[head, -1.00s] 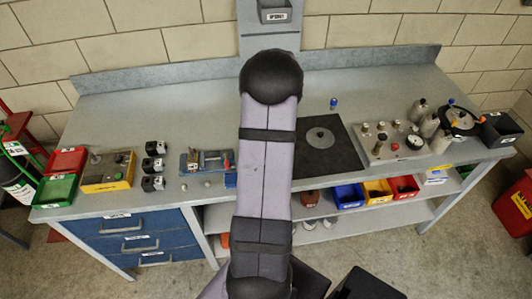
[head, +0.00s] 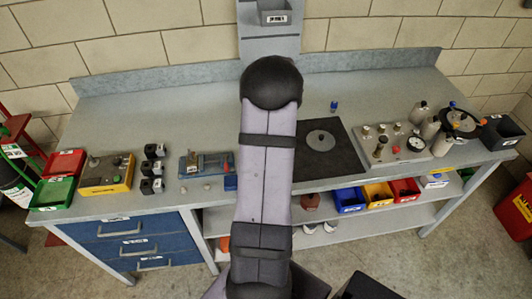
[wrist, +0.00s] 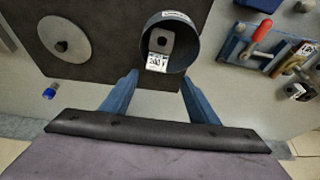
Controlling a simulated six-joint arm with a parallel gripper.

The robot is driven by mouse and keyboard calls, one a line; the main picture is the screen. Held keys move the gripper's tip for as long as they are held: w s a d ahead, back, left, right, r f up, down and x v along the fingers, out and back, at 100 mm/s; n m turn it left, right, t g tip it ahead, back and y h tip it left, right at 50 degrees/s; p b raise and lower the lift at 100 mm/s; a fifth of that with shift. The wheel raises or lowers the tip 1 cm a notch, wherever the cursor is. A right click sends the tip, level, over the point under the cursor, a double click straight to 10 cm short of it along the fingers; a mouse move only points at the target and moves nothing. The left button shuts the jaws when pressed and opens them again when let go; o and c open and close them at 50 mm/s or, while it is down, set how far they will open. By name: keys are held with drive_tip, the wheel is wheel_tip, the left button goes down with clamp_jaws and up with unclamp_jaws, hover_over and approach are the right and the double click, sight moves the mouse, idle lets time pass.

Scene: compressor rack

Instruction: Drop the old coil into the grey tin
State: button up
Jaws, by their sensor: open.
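In the wrist view, the round grey tin (wrist: 190,61) stands on the dark mat near its edge, its open top facing the camera. A dark grey block with a round hole, which looks like the old coil (wrist: 161,41), lies inside the tin. It has a white label too small to read. My gripper (wrist: 159,79) is open, with its two blue fingers apart at the near side of the tin and nothing held between them. In the head view my arm hides the tin, this coil and the gripper.
The dark mat (head: 335,160) bears a grey disc (head: 321,140). A blue vise-like fixture (head: 190,168), several black blocks (head: 153,168) and a yellow box (head: 106,175) stand left. Gauge and valve hardware (head: 395,144) stands right. The bench's back left is clear.

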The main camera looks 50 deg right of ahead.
drive_tip(key=b+v, duration=0.2)
drive_tip(key=v, duration=0.5)
drive_tip(key=shift+r, duration=0.15)
idle(0.6)
drive_tip(key=s+a+f+m+g+y, duration=0.15)
drive_tip(key=s+a+f, duration=0.25)
drive_tip(key=a, duration=0.5)
drive_tip(key=s+a+f+m+g+y, duration=0.1)
drive_tip(key=s+a+f+g+y, duration=0.1)
drive_tip(key=s+a+f, duration=0.45)
drive_tip(key=w+a+r+n, duration=0.2)
drive_tip(key=a+n, duration=0.3)
drive_tip(key=a, duration=0.9)
drive_tip(key=w+a+r+n, duration=0.2)
drive_tip(key=a+n, duration=0.4)
drive_tip(key=a, duration=0.7)
drive_tip(key=shift+w+a+r, duration=0.15)
drive_tip(key=shift+a+r, duration=0.2)
drive_tip(key=shift+n+h, duration=0.25)
